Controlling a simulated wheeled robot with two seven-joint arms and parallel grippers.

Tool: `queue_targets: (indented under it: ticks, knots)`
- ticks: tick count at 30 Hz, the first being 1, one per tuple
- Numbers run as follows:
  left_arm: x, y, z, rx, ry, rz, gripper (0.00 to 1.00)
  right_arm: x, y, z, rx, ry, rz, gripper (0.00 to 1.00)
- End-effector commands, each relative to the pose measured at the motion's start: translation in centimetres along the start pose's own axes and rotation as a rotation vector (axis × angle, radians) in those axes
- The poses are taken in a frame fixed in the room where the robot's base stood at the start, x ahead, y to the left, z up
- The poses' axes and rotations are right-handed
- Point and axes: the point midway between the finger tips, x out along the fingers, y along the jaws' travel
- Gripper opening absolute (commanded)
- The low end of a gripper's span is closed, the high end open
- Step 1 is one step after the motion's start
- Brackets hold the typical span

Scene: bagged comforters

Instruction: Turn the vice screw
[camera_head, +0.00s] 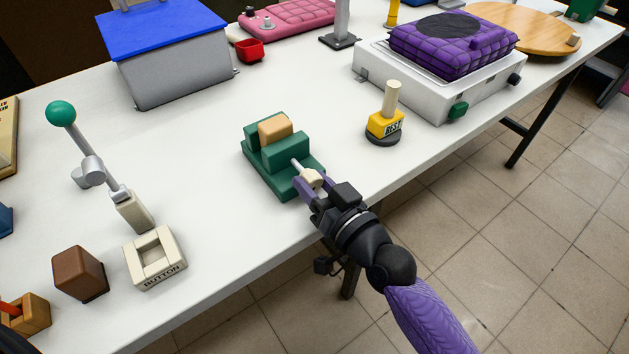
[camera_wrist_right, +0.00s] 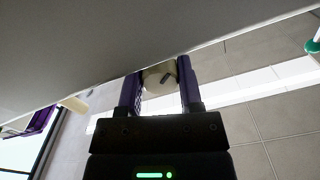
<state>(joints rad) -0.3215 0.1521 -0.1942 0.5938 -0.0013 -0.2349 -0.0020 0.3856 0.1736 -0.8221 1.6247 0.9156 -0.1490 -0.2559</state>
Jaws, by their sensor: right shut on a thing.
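A green vice (camera_head: 283,157) stands on the white table near its front edge, with a tan block (camera_head: 275,129) between its jaws. Its grey screw (camera_head: 299,166) comes out toward me and ends in a cream knob (camera_head: 312,179). My right gripper (camera_head: 311,188) has its purple fingers on either side of this knob and is shut on it. In the right wrist view the round knob (camera_wrist_right: 159,78) sits between the two fingers (camera_wrist_right: 160,88). My left gripper does not show in the head view.
A yellow block with a post (camera_head: 385,124) stands right of the vice. A lever with a green ball (camera_head: 90,160), a cream BUTTON frame (camera_head: 155,258) and a brown block (camera_head: 80,273) stand to the left. The white table (camera_head: 200,200) is clear between lever and vice.

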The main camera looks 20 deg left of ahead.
Motion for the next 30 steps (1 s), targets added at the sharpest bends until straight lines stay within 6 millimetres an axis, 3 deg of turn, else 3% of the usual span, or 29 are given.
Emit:
queue_targets:
  ticks: [30]
  knots:
    - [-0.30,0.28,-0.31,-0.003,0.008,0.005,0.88,-0.03,-0.09,0.03,0.933,-0.002,0.002,0.00]
